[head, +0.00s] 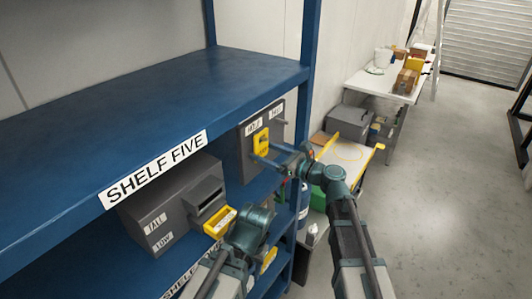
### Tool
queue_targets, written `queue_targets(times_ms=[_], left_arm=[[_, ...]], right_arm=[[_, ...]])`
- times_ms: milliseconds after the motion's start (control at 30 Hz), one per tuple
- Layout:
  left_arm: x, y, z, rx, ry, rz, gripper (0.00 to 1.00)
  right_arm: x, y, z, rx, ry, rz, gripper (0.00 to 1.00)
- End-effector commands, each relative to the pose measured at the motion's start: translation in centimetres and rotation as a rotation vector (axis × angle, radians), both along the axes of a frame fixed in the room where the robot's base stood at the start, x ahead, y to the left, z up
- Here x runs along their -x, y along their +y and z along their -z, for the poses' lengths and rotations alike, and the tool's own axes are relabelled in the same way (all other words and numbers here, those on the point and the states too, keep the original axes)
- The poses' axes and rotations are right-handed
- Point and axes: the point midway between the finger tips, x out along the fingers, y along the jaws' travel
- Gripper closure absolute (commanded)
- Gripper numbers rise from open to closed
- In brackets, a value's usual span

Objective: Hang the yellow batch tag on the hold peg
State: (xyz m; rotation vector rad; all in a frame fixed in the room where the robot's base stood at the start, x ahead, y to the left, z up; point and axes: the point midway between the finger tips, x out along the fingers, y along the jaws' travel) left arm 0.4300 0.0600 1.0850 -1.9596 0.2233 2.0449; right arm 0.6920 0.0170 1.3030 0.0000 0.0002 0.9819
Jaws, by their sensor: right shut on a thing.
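The yellow batch tag (261,141) is upright against the front of a grey panel (246,165) on the shelf at the middle. My right gripper (264,154) reaches in from the right and is shut on the tag's lower part. The panel carries two white labels at its top; the left one (254,126) seems to read HOLD.
A grey box (160,215) labelled TALL and LOW stands below the SHELF FIVE board (155,167), with a yellow tray (219,221) at its right. A blue shelf post (307,90) rises behind my right gripper. Tables stand farther right beside open floor.

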Motion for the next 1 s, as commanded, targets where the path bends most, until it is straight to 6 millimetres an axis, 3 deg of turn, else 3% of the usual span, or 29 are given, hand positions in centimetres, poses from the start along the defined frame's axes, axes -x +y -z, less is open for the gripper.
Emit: queue_targets(times_ms=[100,133,200,567,1000], left_arm=[[0.0,0.0,0.0,0.000,0.000,0.000,0.50],[0.0,0.0,0.0,0.000,0.000,0.000,0.50],[0.0,0.0,0.0,0.000,0.000,0.000,0.50],[0.0,0.0,0.0,0.000,0.000,0.000,0.50],[0.0,0.0,0.0,0.000,0.000,0.000,0.50]], right_arm=[[0.0,0.0,0.0,0.000,0.000,0.000,1.00],[0.0,0.0,0.0,0.000,0.000,0.000,0.13],[0.0,0.0,0.0,0.000,0.000,0.000,0.00],[0.5,-0.8,0.0,0.000,0.000,0.002,0.00],[5.5,-8.1,0.0,0.000,0.000,0.004,0.00]])
